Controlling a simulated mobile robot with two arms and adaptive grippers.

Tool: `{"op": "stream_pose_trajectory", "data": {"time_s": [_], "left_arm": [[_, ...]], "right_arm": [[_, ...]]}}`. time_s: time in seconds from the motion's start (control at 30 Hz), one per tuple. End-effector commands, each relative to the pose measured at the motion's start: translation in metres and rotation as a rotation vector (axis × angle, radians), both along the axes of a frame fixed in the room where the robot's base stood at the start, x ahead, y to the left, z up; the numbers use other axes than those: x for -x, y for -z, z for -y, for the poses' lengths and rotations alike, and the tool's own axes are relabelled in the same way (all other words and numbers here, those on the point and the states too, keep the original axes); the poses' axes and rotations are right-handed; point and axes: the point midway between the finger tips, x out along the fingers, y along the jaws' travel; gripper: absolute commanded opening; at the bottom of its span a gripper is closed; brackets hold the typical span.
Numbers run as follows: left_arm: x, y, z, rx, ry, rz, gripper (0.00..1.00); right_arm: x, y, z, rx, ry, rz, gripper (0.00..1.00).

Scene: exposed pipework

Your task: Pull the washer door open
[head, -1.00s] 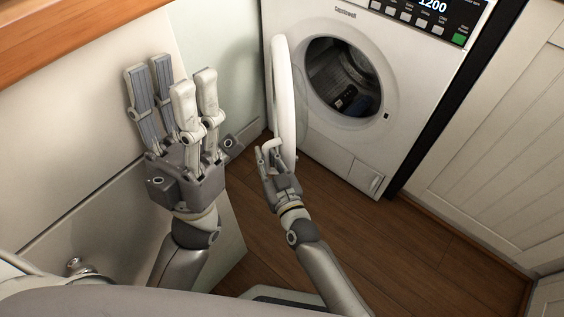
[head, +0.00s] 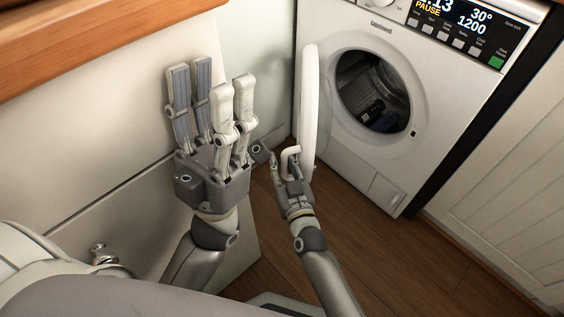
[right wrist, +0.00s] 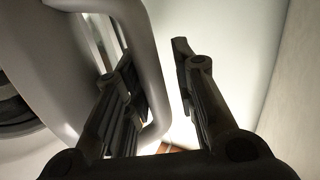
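The washer door (head: 309,85) stands swung out from the washer (head: 400,150), nearly edge-on in the head view, with the round drum opening (head: 373,92) uncovered. My right gripper (head: 285,160) is at the door's lower near edge. In the right wrist view, my right gripper (right wrist: 155,78) is open around the door's handle bar (right wrist: 150,75), one finger inside the handle loop and the other outside, with a gap beside the outer finger. My left gripper (head: 212,80) is open and empty, fingers up, left of the door and apart from it.
A wooden worktop (head: 100,40) and pale panel (head: 80,135) lie on the left. A white panelled cabinet (head: 510,180) stands at the right. The wooden floor (head: 390,265) in front of the washer is clear. Dark items (head: 375,110) lie in the drum.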

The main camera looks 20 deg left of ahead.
Motion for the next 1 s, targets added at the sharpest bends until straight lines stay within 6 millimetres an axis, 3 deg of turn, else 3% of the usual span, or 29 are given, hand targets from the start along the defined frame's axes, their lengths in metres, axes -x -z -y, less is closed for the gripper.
{"op": "stream_pose_trajectory", "data": {"time_s": [0.27, 0.7, 1.0], "left_arm": [[0.0, -0.001, -0.001, 0.002, -0.001, 0.003, 0.4], [0.0, 0.0, 0.0, 0.001, 0.0, 0.002, 0.4], [0.0, 0.0, 0.0, 0.001, 0.0, 0.002, 0.4]], "right_arm": [[0.019, 0.001, 0.013, 0.001, 0.001, -0.001, 0.26], [0.09, 0.001, 0.059, 0.001, -0.001, -0.002, 0.26], [0.101, 0.0, 0.066, 0.0, 0.0, 0.0, 0.26]]}}
